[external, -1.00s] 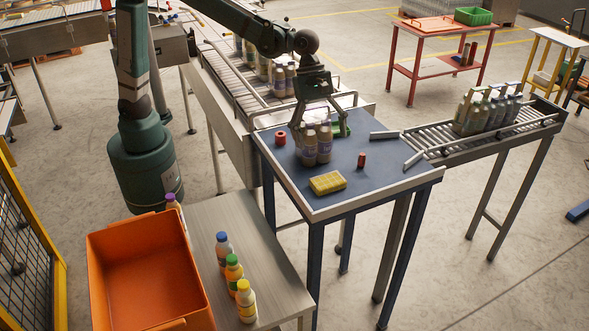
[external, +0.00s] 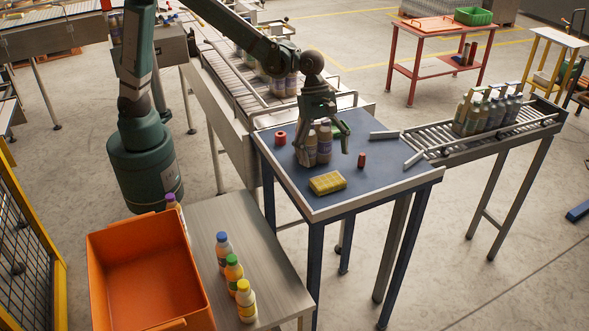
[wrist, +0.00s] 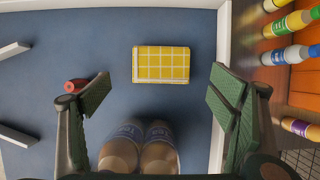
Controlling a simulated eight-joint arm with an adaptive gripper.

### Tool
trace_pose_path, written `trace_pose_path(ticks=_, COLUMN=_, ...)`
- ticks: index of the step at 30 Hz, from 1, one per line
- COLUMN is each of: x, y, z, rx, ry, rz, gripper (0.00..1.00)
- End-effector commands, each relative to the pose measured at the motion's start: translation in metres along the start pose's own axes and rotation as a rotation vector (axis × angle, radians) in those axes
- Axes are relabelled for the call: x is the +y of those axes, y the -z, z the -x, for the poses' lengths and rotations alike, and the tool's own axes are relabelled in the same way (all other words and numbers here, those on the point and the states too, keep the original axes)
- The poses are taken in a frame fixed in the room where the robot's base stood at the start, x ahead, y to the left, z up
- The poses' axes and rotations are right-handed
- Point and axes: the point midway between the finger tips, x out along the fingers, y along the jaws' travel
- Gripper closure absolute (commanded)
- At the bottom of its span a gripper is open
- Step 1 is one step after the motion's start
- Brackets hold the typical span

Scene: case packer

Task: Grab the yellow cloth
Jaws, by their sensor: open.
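The yellow cloth (external: 327,183) lies flat on the blue table top (external: 300,198), near its front edge. In the wrist view the cloth (wrist: 161,65) shows a white grid pattern and sits ahead of and between my fingers. My gripper (external: 326,150) is open above the table, farther back than the cloth and not touching it. In the wrist view its green finger pads (wrist: 160,100) are spread wide with nothing held. Two brown bottles (external: 317,145) stand under and beside my gripper, partly hidden by it; their tops show at the bottom of the wrist view (wrist: 140,150).
A red cylinder (external: 361,160) stands right of the cloth, and a red ring-shaped roll (external: 280,138) lies at the back left. An orange bin (external: 150,265) and bottles (external: 233,273) stand in front, lower left.

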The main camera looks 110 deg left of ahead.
Motion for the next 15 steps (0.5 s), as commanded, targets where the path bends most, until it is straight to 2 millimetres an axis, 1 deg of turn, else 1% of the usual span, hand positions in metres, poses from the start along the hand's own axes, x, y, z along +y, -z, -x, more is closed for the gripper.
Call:
trace_pose_path(ticks=7, x=0.0, y=0.0, z=-0.018, rx=0.0, ry=0.0, rz=0.0, gripper=0.16)
trace_pose_path(ticks=15, x=0.0, y=0.0, z=-0.021, rx=0.0, ry=0.0, rz=0.0, gripper=0.16)
